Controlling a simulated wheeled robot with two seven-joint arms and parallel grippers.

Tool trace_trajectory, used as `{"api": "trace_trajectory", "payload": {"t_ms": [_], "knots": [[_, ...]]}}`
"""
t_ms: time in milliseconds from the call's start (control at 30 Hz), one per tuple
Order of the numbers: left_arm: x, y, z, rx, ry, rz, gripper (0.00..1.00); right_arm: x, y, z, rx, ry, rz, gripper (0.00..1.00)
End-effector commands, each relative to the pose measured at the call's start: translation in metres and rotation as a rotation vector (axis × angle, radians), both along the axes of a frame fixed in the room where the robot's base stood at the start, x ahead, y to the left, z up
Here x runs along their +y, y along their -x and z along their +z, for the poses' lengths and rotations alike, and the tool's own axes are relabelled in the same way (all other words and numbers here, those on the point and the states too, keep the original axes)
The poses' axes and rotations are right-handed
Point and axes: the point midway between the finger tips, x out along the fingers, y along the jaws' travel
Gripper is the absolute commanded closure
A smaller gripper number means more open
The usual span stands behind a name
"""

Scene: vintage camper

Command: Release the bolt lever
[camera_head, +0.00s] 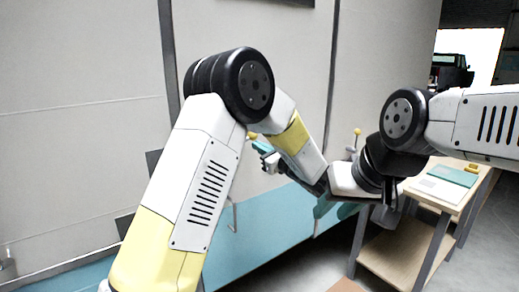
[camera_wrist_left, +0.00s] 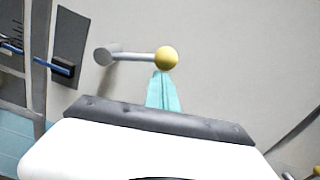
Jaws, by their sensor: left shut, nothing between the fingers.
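A grey lever with a round yellow knob (camera_wrist_left: 166,58) sticks out from the pale wall in the left wrist view. The knob also shows in the head view (camera_head: 252,136). My left gripper (camera_wrist_left: 161,76) has its teal fingers shut and empty, with the tips right at the knob's lower side; whether they touch cannot be told. In the head view the left gripper (camera_head: 258,142) is partly hidden behind my left forearm. My right gripper (camera_head: 322,206) hangs lower to the right, partly hidden, and its jaw state is unclear.
A second yellow knob (camera_head: 357,131) stands between my arms. A wooden workbench (camera_head: 447,195) with papers and a teal item is at the right. Dark plates with a blue bar (camera_wrist_left: 40,60) are left of the lever. Floor shows between wall and bench.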

Motion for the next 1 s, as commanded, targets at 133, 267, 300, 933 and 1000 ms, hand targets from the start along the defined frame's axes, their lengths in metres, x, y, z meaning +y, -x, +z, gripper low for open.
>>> {"api": "trace_trajectory", "payload": {"t_ms": [133, 267, 300, 933, 1000], "knots": [[0.0, 0.0, 0.009, -0.053, 0.068, 0.001, 1.0, 0.0, 0.0, 0.0, 0.0, 0.0, 0.0, 0.64], [0.001, 0.001, 0.019, -0.115, 0.153, -0.001, 1.0, 0.0, 0.0, 0.0, 0.0, 0.0, 0.0, 0.64], [0.002, 0.002, 0.022, -0.136, 0.182, 0.0, 1.0, 0.0, 0.0, 0.0, 0.0, 0.0, 0.0, 0.64], [0.025, 0.018, 0.066, -0.486, 0.664, 0.001, 1.0, 0.0, 0.0, 0.0, 0.0, 0.0, 0.0, 0.64], [0.028, 0.021, 0.069, -0.52, 0.713, 0.001, 1.0, 0.0, 0.0, 0.0, 0.0, 0.0, 0.0, 0.64]]}}
